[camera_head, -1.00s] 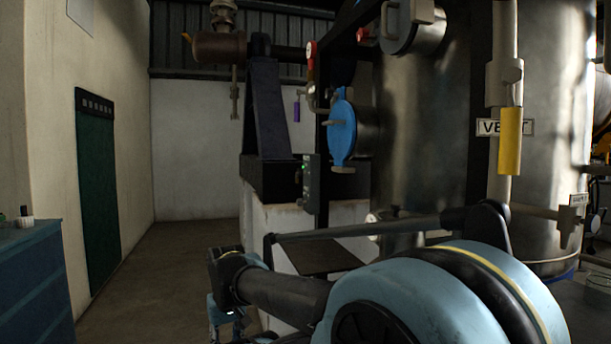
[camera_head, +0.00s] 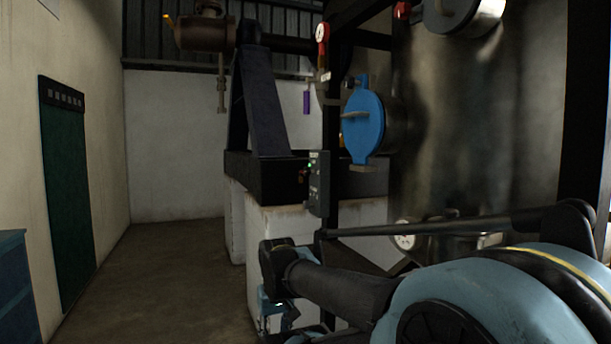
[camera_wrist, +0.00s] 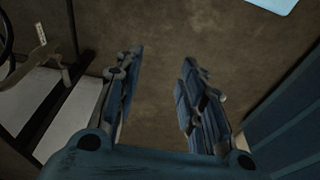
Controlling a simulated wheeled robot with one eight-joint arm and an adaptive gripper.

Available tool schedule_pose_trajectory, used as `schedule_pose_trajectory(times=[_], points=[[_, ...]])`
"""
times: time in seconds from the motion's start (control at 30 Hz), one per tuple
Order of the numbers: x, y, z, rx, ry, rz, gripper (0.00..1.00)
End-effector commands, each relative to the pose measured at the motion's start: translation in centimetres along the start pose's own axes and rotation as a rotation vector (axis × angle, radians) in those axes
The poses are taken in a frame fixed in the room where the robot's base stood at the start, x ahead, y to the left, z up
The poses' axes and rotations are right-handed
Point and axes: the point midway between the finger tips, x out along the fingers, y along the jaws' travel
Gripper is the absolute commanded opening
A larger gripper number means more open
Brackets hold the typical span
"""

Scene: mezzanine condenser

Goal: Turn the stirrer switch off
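A small grey control box (camera_head: 318,183) is mounted on the dark upright post near the middle of the head view. A green light glows at its left edge, and the switch detail is too small to read. My gripper (camera_wrist: 160,72) is open and empty in the wrist view, with its two blue fingers apart over bare floor. In the head view it hangs low and is partly cut off by the bottom edge, below and left of the box and well apart from it. The box does not show in the wrist view.
A white plinth with a black top (camera_head: 270,170) stands behind the box. A steel vessel (camera_head: 480,130) with a blue round hatch (camera_head: 363,122) is at right. A blue cabinet (camera_head: 14,285) is at left. Open floor (camera_head: 165,265) lies between.

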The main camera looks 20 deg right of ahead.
Motion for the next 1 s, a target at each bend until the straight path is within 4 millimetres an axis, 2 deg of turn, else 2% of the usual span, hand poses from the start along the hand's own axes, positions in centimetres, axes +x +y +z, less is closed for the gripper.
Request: schedule_pose_trajectory(times=[0.07,0.17,0.37,0.67,1.0], points=[[-0.8,0.1,0.6,0.003,0.010,0.006,0.57],[-1.6,0.7,-0.2,0.018,0.004,0.033,0.57],[-5.1,4.0,-4.2,0.094,-0.017,0.165,0.57],[-11.1,9.0,-12.7,0.241,-0.005,0.419,0.57],[-17.1,13.2,-23.7,0.414,0.087,0.705,0.57]])
